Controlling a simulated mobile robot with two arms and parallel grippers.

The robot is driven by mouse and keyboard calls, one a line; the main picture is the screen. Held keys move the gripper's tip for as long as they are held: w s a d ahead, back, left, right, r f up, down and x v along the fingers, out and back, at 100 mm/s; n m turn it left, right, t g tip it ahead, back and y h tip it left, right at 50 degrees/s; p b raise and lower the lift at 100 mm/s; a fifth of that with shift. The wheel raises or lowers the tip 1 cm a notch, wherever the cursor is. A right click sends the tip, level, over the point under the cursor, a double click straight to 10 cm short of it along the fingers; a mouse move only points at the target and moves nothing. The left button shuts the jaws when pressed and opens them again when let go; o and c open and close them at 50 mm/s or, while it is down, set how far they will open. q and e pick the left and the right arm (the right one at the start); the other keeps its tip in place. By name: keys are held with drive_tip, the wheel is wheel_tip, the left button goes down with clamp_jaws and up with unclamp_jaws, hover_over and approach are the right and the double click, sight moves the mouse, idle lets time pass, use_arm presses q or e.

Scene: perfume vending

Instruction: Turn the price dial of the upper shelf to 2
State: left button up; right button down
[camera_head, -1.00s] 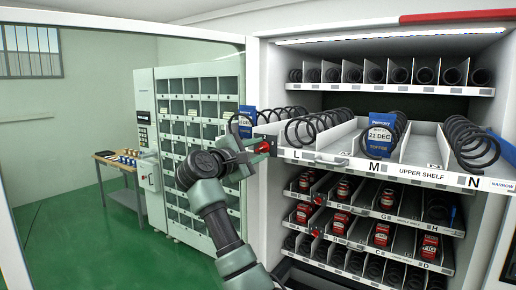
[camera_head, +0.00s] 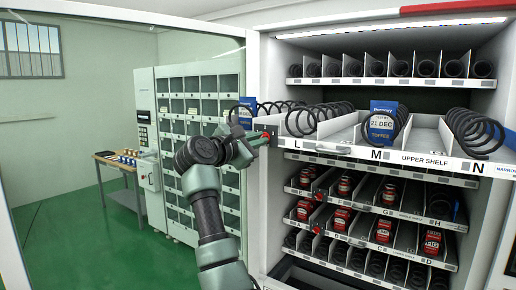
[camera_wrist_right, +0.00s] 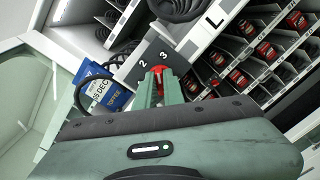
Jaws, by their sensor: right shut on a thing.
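The upper shelf (camera_head: 414,158) is pulled out, with L, M and N on its front. Its red price dial (camera_head: 266,134) is at the shelf's left end, mostly covered by my right gripper (camera_head: 257,139). In the right wrist view the red dial (camera_wrist_right: 158,70) sits on a dark plate (camera_wrist_right: 150,55) marked 2 and 3. The green fingers of my right gripper (camera_wrist_right: 160,88) are shut on the dial. I cannot tell which number the dial points at. My left gripper is not in view.
Blue packets stand in the upper shelf's coils, one (camera_head: 381,122) by M and one (camera_head: 246,113) at the left. Lower shelves (camera_head: 380,215) hold red jars close below. A locker cabinet (camera_head: 190,125) and a table (camera_head: 118,160) stand at the left.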

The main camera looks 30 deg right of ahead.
drive_tip(key=n+b, duration=0.1)
drive_tip(key=n, duration=0.7)
drive_tip(key=shift+r, duration=0.2)
drive_tip(key=shift+w, duration=0.1)
drive_tip(key=shift+r, duration=0.1)
drive_tip(key=c, duration=1.5)
unclamp_jaws()
drive_tip(key=shift+a+n, duration=0.1)
drive_tip(key=shift+n, duration=0.2)
